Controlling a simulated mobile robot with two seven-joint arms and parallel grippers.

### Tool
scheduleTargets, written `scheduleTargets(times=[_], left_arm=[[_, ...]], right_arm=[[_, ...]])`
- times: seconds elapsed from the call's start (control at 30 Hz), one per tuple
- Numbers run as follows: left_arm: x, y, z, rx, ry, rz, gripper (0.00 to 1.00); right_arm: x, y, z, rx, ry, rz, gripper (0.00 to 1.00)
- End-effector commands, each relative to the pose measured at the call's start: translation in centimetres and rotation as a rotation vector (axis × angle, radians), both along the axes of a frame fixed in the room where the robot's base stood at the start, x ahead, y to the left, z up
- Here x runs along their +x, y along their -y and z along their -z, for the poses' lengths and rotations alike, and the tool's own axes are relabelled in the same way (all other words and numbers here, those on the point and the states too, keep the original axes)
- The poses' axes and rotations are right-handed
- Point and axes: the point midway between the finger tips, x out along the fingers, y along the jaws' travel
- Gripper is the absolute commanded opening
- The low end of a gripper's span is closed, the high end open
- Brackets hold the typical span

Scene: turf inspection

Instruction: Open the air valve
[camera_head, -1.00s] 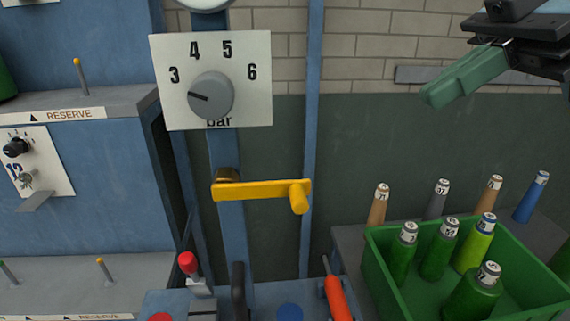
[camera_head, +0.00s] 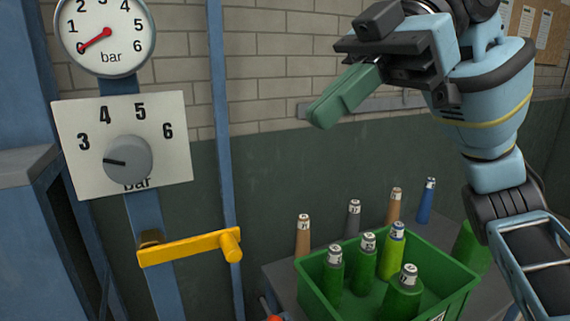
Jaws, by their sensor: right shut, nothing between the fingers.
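The air valve's yellow lever (camera_head: 190,247) shows at lower left in the head view. It lies roughly level across the blue post, with its pivot at the left and a round knob at its right end. Above it a plate (camera_head: 75,175) marked 3 to 6 bar carries a grey dial (camera_head: 128,158) with its pointer near 3. A round gauge (camera_head: 104,38) above shows a red needle near 0. My right gripper (camera_head: 325,112) has green fingers, shut and empty. It is in the air above and to the right of the lever, well apart from it. My left gripper is out of view.
A green crate (camera_head: 440,296) with several green bottles stands at lower right. Several more bottles stand behind it, including a blue one (camera_head: 426,202). A thin blue upright (camera_head: 222,130) runs beside the lever's knob. The wall between lever and gripper is clear.

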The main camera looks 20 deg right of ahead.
Motion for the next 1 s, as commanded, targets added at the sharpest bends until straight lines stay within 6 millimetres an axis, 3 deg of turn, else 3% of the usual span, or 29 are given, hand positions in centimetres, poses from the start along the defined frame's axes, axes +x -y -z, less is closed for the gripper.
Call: scheduleTargets(times=[0.57,0.73,1.0], left_arm=[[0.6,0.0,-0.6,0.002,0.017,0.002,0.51],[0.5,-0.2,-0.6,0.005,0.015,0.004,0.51],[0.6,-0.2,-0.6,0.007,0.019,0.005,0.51]], right_arm=[[-0.4,-7.9,5.8,-0.001,0.000,-0.004,0.00],[-0.3,-8.1,8.2,0.000,-0.003,0.000,0.00],[-0.3,-8.3,9.5,0.001,0.001,-0.001,0.00]])
